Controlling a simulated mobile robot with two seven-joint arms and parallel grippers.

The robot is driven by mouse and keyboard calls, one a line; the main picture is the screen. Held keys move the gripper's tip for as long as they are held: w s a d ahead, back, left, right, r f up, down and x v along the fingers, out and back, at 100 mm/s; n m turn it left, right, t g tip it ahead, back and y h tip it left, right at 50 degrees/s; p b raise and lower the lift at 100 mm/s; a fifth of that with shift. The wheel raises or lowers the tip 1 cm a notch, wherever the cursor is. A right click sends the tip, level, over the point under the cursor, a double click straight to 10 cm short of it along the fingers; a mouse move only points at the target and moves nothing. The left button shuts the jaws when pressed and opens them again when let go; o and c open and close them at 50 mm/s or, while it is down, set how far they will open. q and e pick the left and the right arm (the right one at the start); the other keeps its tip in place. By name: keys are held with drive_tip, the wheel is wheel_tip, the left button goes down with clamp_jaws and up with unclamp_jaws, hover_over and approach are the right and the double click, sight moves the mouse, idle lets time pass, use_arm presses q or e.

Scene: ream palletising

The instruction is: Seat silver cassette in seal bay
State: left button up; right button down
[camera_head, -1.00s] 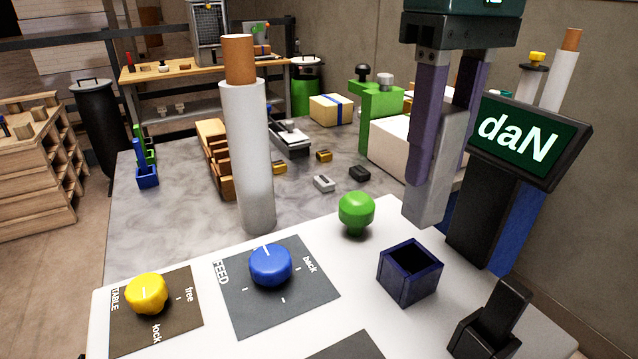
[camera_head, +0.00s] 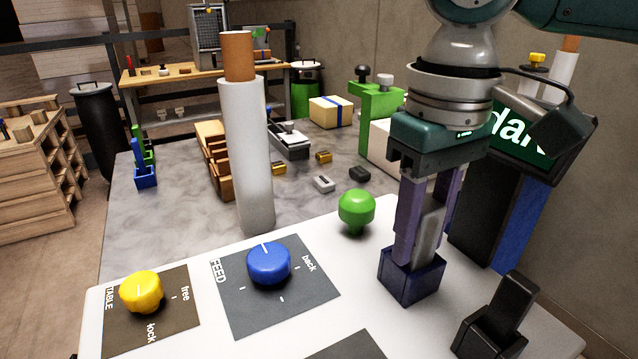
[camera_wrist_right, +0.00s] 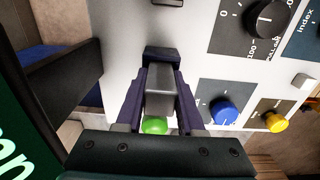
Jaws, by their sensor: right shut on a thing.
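The silver cassette (camera_head: 425,228) is a grey upright block between the purple fingers of my right gripper (camera_head: 416,250). The gripper is shut on it. The seal bay appears to be the dark blue open-topped square box (camera_head: 412,284) on the white panel. The cassette's lower end and the fingertips are down at the box's mouth, and the box walls hide the bottom, so I cannot tell how deep it sits. The right wrist view shows the cassette (camera_wrist_right: 160,92) between both fingers, with the dark box rim (camera_wrist_right: 161,53) at its far end. My left gripper is not in view.
A green knob (camera_head: 356,211) stands left of the box, and a black lever (camera_head: 497,322) stands to its right. Blue (camera_head: 268,264) and yellow (camera_head: 142,292) knobs lie further left. A tall white post (camera_head: 248,150) and a display (camera_head: 540,130) rise nearby.

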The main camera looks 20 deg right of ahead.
drive_tip(key=c, duration=0.5)
unclamp_jaws()
drive_tip(key=shift+r, duration=0.1)
wheel_tip(320, 180, up, 12)
drive_tip(key=shift+r+p, duration=0.1)
drive_tip(key=shift+p, duration=0.65)
